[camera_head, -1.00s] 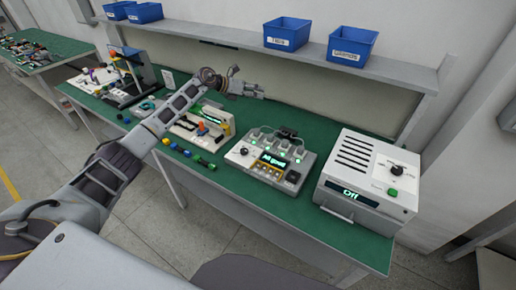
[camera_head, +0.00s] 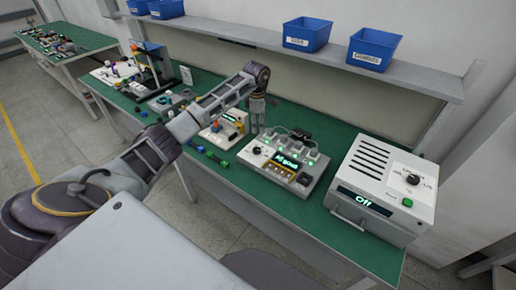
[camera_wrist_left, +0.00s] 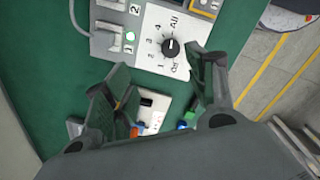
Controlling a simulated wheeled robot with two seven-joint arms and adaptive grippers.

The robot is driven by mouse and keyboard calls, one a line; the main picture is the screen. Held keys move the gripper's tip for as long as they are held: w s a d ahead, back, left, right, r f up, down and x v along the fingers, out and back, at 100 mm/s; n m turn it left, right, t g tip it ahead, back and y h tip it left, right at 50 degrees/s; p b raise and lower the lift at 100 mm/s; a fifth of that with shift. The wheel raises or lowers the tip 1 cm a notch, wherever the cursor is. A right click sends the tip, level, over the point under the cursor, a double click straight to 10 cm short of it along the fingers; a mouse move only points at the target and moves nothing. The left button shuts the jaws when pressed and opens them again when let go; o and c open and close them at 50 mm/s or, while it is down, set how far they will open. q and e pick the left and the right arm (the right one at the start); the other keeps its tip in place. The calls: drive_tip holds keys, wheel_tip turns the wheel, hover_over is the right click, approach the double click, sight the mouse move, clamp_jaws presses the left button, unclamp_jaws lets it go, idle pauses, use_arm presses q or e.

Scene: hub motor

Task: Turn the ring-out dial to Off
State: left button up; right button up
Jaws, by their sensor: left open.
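The dial (camera_head: 256,151) is a round black knob on the left end of a grey tester box (camera_head: 268,172) with a lit "All good" screen. In the left wrist view the dial (camera_wrist_left: 171,48) sits on a white plate marked All and numbers; where its pointer stands is hard to tell. My left gripper (camera_head: 256,127) is open and points down over the bench near the tester's back left. In the left wrist view its fingers (camera_wrist_left: 163,72) are spread, with the dial just beyond the gap, apparently untouched. My right gripper is out of view.
A white cabinet (camera_head: 376,207) with an "Off" screen and its own black knob (camera_head: 412,179) stands right of the tester. A small fixture (camera_head: 222,127) with an orange part is at the left. Blue bins (camera_head: 306,36) sit on the shelf above. Green bench shows in front.

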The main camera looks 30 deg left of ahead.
sight(257, 149)
use_arm(q)
drive_tip(key=shift+s+a+m+g, duration=0.1)
drive_tip(key=shift+s+m+g, duration=0.2)
drive_tip(key=shift+s+m, duration=0.4)
drive_tip(key=shift+f, duration=0.15)
drive_tip(key=shift+f+p, duration=1.15)
drive_tip(key=shift+f, duration=5.65)
drive_tip(key=c, duration=1)
drive_tip(key=shift+c, duration=0.2)
